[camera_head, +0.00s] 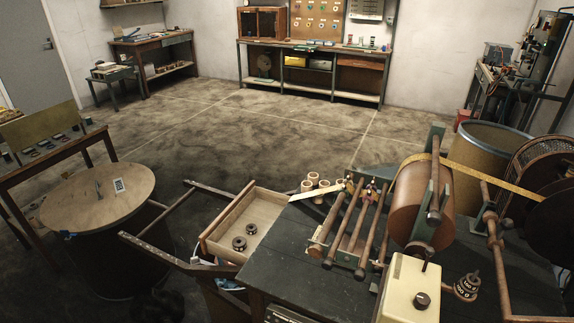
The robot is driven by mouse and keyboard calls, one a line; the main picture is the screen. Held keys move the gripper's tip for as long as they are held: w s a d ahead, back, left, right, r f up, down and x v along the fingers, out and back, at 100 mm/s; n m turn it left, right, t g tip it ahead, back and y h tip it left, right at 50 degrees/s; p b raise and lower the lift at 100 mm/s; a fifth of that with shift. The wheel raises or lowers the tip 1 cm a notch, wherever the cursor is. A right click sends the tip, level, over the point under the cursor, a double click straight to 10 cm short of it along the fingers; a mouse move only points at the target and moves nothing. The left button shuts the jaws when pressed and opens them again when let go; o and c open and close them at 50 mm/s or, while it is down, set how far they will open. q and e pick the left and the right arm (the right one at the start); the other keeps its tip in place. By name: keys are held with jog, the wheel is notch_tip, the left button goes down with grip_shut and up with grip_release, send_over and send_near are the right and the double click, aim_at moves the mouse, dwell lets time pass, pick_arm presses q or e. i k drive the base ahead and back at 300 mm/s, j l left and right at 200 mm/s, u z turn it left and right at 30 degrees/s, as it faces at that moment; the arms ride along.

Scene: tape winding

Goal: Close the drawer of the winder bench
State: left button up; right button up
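The winder bench (284,259) fills the lower right, with a dark top that carries the winding machine. Its wooden drawer (268,213) stands pulled out to the left of the bench top. The drawer is open at the top, and two small dark round pieces (239,243) lie inside it. The right end of the drawer meets the bench edge. The lower front of the drawer is partly hidden by a dark bar. Neither of my grippers shows in the head view.
A dark bar frame (158,250) reaches out left of the drawer. A round wooden top (98,197) on a dark drum stands farther left. A large roller (421,205) and a cream box (408,290) sit on the bench. The floor (240,130) behind is clear.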

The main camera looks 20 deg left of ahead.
aim_at(261, 207)
jog(key=j+z, duration=0.1)
jog(key=j, duration=1.05)
jog(key=j+z, duration=0.15)
jog(key=j, duration=0.4)
jog(key=j+z, duration=0.1)
jog(key=j, duration=0.45)
jog(key=k+j+z, duration=0.1)
jog(key=j, duration=0.45)
jog(key=k+j, duration=0.1)
jog(key=j, duration=0.45)
jog(key=k+j+z, duration=0.15)
jog(key=j, duration=0.45)
jog(key=i, duration=0.05)
